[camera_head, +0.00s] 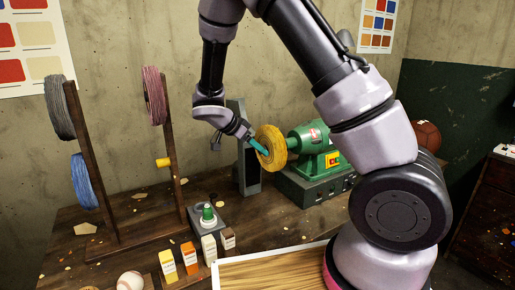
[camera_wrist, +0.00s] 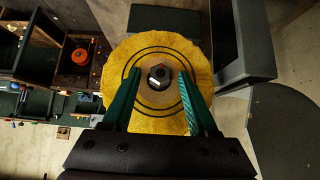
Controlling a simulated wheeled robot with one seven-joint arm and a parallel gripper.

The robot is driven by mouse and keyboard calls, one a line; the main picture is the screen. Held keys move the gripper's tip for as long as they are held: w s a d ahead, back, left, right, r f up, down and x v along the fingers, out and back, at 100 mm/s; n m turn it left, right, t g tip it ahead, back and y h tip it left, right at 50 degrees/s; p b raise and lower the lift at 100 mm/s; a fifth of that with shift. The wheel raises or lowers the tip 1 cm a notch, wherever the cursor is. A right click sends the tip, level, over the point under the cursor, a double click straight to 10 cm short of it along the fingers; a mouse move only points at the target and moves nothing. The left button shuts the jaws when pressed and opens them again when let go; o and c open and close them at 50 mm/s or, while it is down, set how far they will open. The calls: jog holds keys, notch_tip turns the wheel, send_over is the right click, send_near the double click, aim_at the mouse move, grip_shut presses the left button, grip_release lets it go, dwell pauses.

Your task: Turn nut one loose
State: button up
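The nut (camera_wrist: 159,76) is a small dark piece with a bright glint at the centre of the yellow buffing wheel (camera_wrist: 160,48) in the wrist view. The wheel (camera_head: 271,147) also shows in the head view, on the left side of a green machine (camera_head: 313,147). My gripper (camera_wrist: 160,72) is open, with one green finger on each side of the nut in the picture. A gap shows between each finger and the nut. In the head view my gripper (camera_head: 261,147) is at the wheel's left face, and the nut is hidden there. I cannot tell the remaining depth to the nut.
A dark upright post (camera_head: 246,150) stands close to the left of the wheel. A spool rack (camera_head: 95,165), small bottles (camera_head: 189,257), a white ball (camera_head: 130,281) and a wooden board (camera_head: 270,272) are on the bench. A brown ball (camera_head: 427,136) is at the right.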

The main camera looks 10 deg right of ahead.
grip_shut()
jog(key=shift+w+g, duration=0.1)
jog(key=shift+g, duration=0.2)
jog(key=shift+w+a+f+n+g+h, duration=0.1)
jog(key=shift+w+f+n+g+h, duration=0.1)
jog(key=shift+n+g+h, duration=1)
jog(key=shift+w+a+f+n+g+h, duration=0.1)
jog(key=shift+w+f+n+g+h, duration=0.15)
jog(key=shift+n+g+h, duration=0.95)
jog(key=shift+w+a+f+n+g+h, duration=0.15)
jog(key=shift+n+g+h, duration=0.45)
jog(key=shift+n+g, duration=1.2)
jog(key=shift+m+g, duration=0.4)
jog(key=shift+g, duration=0.1)
